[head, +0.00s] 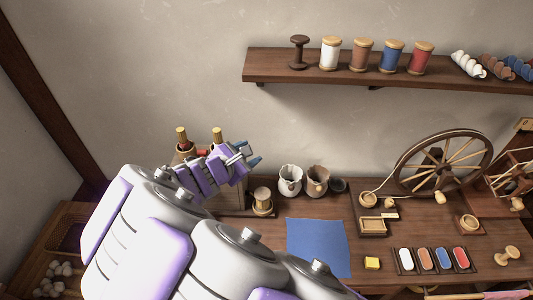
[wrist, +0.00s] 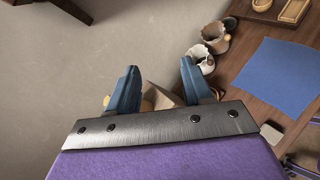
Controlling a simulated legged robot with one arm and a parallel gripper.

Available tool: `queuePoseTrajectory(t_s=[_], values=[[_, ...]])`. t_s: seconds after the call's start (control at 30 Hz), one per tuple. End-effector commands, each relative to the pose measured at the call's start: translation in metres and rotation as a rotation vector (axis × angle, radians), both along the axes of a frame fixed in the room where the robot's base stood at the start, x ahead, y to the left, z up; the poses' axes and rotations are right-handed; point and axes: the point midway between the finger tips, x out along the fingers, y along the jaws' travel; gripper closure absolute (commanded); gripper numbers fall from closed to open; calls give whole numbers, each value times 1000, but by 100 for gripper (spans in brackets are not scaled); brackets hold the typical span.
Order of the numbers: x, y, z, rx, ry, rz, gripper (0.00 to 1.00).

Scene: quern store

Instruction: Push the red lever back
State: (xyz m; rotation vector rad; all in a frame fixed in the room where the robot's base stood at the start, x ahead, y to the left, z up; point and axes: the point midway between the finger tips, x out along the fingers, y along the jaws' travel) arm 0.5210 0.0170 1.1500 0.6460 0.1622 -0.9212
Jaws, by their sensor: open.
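A wooden box (head: 228,197) stands at the back left of the table, largely behind my arm. Two upright gold-topped handles (head: 181,132) (head: 217,132) rise from it. A small patch of red (head: 203,152) shows between them, just behind my gripper; I cannot tell which handle it belongs to, and no whole red lever is visible. My gripper (head: 251,154) is open and empty, in front of and above the box, pointing right. In the wrist view its blue fingers (wrist: 159,70) are apart, and part of a wooden edge shows between them.
A wooden spool (head: 262,201), a white jug (head: 290,180) and a brown jug (head: 317,181) stand right of the box. A blue cloth (head: 318,248) lies in front. A spinning wheel (head: 443,165) stands farther right. A shelf (head: 390,77) with spools hangs above.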

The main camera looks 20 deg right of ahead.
Motion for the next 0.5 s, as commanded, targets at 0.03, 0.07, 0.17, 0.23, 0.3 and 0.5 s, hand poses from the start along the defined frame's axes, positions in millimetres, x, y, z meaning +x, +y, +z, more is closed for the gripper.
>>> queuePoseTrajectory(t_s=[0.03,0.07,0.17,0.23,0.3,0.5], values=[[-5,-8,4,18,-12,-32,50],[-7,-12,6,28,-17,-51,50],[-16,-25,10,60,-34,-106,50],[-21,-32,12,81,-44,-138,50],[-26,-37,14,98,-52,-163,50],[-32,-44,16,122,-65,-203,50]])
